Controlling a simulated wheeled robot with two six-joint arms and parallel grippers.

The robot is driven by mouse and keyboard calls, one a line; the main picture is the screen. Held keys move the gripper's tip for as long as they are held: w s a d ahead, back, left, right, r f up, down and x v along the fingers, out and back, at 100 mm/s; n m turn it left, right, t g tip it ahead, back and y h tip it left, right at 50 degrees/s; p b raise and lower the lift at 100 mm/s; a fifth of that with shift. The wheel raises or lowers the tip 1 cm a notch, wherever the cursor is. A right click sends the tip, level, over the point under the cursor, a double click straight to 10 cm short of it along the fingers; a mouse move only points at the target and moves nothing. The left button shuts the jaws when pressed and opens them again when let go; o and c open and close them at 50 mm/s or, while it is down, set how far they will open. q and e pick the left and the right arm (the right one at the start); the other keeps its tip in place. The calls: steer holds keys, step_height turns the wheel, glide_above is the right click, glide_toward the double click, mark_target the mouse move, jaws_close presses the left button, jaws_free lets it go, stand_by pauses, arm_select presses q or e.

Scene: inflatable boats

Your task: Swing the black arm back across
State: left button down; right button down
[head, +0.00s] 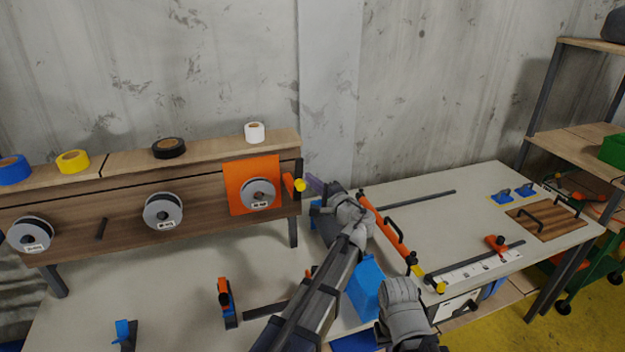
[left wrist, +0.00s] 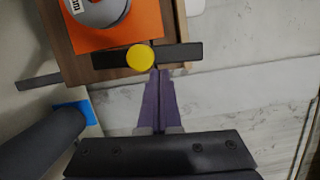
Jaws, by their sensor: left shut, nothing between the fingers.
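The black arm (head: 298,170) is a short flat bar at the right end of the wooden tape rack, beside an orange plate (head: 240,186). A yellow knob (head: 300,185) sits on it. In the left wrist view the black arm (left wrist: 182,54) lies across the picture, with the yellow knob (left wrist: 140,57) left of its middle. My left gripper (head: 309,181) is shut and empty, with purple fingers. In the left wrist view its fingertips (left wrist: 160,72) are right at the bar's edge, near the knob; I cannot tell whether they touch.
A grey reel (head: 257,193) hangs on the orange plate, and tape rolls stand on the rack's top (head: 212,148). An orange rail (head: 388,230) and a blue block (head: 367,287) lie near my left arm.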

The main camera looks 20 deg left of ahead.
mark_target(298, 185)
arm_select(q)
steer(key=shift+w, duration=0.1)
steer(key=shift+s+a+r+n+p, duration=0.25)
steer(key=shift+a+n+p, duration=0.1)
steer(key=shift+n+p, duration=0.3)
steer(key=shift+s+a+r+n+g+h+p, duration=0.2)
steer(key=shift+s+a+n+p, duration=0.2)
steer(key=shift+n, duration=0.3)
steer(key=shift+s+a+r+n+g+h+p, duration=0.1)
steer(key=shift+s+a+n+h+p, duration=0.15)
steer(key=shift+a+n+p, duration=0.35)
steer(key=shift+s+a+n+h+p, duration=0.3)
steer(key=shift+s+a+n, duration=0.15)
steer(key=shift+n, duration=0.5)
steer(key=s+a+f+n+h+b, duration=0.2)
steer(key=a+f+n, duration=0.3)
steer(key=n, duration=0.4)
steer(key=shift+s+a+f+n+t+h, duration=0.15)
steer(key=shift+s+a+n+t+h, duration=0.25)
steer(key=shift+s+h, duration=0.4)
